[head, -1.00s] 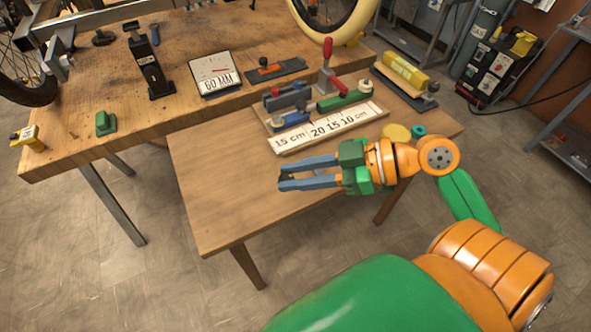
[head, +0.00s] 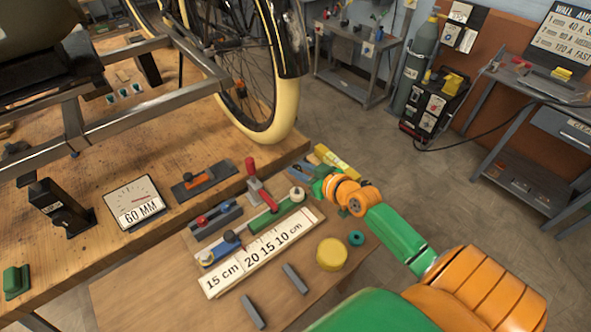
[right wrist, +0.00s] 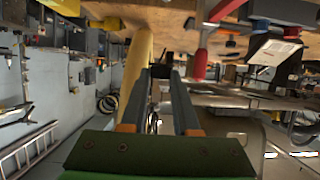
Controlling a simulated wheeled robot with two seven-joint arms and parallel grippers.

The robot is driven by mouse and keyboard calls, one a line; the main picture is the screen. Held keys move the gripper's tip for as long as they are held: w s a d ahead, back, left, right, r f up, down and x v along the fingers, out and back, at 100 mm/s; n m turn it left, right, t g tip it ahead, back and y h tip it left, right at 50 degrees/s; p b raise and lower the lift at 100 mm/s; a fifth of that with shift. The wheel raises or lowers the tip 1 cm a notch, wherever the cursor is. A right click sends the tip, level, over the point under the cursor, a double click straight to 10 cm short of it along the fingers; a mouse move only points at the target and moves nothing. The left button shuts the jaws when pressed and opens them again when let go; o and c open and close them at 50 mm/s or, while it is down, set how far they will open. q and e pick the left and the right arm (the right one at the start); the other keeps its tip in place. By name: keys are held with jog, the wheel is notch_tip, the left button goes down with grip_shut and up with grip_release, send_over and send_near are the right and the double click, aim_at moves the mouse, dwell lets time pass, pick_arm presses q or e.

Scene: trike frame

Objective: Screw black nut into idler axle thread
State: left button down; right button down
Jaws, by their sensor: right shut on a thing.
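My right gripper (head: 308,173) is beyond the right end of the small table's ruler board, beside the yellow block. Its two grey fingers also show in the right wrist view (right wrist: 161,70), close together at the tips. They are shut on a small dark thing, the black nut, which is barely visible. A trike frame (head: 150,105) of grey tubes stands on the workbench at upper left, with a cream-tyred wheel (head: 285,118). I cannot pick out the idler axle or its thread. My left gripper is not in view.
A 60 MM gauge (head: 136,203) is on the workbench.

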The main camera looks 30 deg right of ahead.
dwell(0.3)
jog(key=shift+d, duration=0.1)
jog(key=b, duration=0.5)
send_over(300, 196)
notch_tip(300, 196, down, 6)
jog(key=shift+r, duration=0.2)
jog(key=shift+f+b, duration=0.2)
jog(key=shift+b, duration=0.1)
jog(key=shift+r, duration=0.1)
jog(key=shift+p, duration=0.4)
dwell(0.3)
jog(key=shift+f+b, duration=1.25)
jog(key=shift+f, duration=0.2)
